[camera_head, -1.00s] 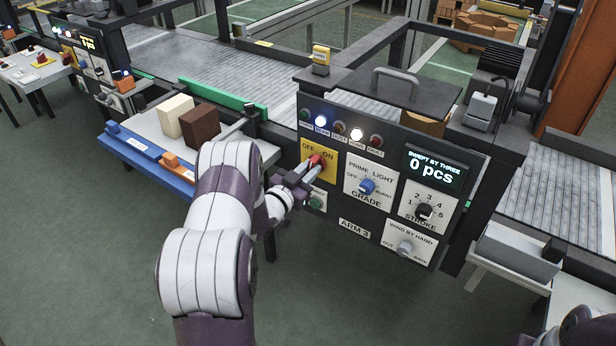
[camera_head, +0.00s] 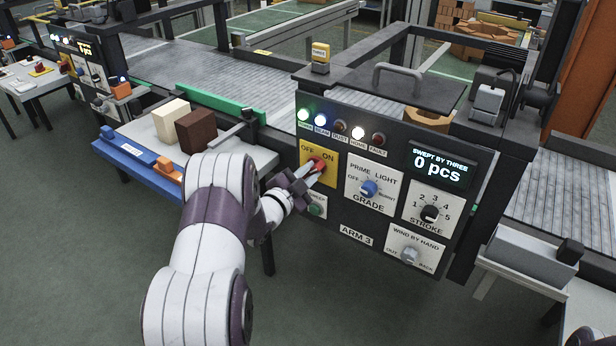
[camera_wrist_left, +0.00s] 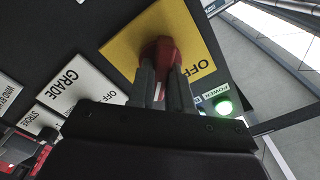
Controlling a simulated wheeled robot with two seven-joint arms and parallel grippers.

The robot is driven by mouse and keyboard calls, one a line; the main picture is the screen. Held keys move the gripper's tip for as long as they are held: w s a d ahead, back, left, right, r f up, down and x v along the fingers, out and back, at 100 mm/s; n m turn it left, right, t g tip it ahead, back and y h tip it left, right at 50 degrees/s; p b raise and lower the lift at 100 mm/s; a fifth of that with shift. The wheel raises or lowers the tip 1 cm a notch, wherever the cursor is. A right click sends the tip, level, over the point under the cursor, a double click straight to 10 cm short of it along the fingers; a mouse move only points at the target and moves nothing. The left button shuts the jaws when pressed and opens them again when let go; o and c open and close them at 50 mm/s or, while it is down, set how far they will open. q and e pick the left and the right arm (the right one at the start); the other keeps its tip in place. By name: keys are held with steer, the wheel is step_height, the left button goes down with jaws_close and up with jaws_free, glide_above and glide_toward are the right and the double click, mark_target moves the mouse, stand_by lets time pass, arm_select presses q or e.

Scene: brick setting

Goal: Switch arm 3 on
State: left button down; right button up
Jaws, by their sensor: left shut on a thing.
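The arm 3 panel (camera_head: 345,232) faces me. Its yellow OFF/ON plate (camera_head: 307,176) carries a red switch knob (camera_head: 319,164). My left gripper (camera_head: 311,172) is shut on this knob. In the left wrist view the two fingers (camera_wrist_left: 165,88) close around the red knob (camera_wrist_left: 157,50) in front of the yellow plate (camera_wrist_left: 190,30). They hide part of the knob, so I cannot tell its exact pointing. The POWER lamp (camera_head: 303,114) glows green, and it also shows lit in the left wrist view (camera_wrist_left: 223,108). My right gripper is not in view.
Beside the switch are the blue GRADE knob (camera_head: 369,187), the black STROKE knob (camera_head: 430,213) and the grey WIND BY HAND knob (camera_head: 409,255). A green button (camera_head: 315,210) sits just below the gripper. The display (camera_head: 438,167) reads 0 pcs. A side table (camera_head: 140,132) holds blocks.

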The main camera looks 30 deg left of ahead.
arm_select(q)
steer(key=shift+w+r, duration=0.1)
steer(key=shift+r, duration=0.1)
steer(key=c, duration=1)
jaws_free()
steer(key=shift+c, duration=0.2)
steer(key=shift+f, duration=0.15)
steer(key=s, duration=1.2)
steer(key=shift+s+a, duration=0.25)
steer(key=shift+a, duration=0.2)
